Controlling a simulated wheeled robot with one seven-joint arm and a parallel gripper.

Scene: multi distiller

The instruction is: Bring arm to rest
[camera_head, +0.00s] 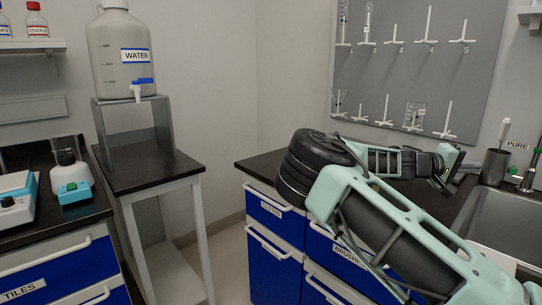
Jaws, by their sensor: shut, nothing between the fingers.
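My arm (400,215) rises from the lower right in pale green and black. It bends at a large black joint (312,160) over the dark counter. The forearm (385,160) runs back to the right, about level. My gripper (455,168) is at its far end, small and dark, beside the sink. It appears shut and empty, and its fingers are hard to make out. No object is seen in it.
A water jug (120,50) stands on a grey stand (163,135) at left. Bench equipment (72,180) sits at far left. A pegboard (415,70) with glassware hangs behind my arm. A dark cup (494,167) stands near the sink (500,215) at right.

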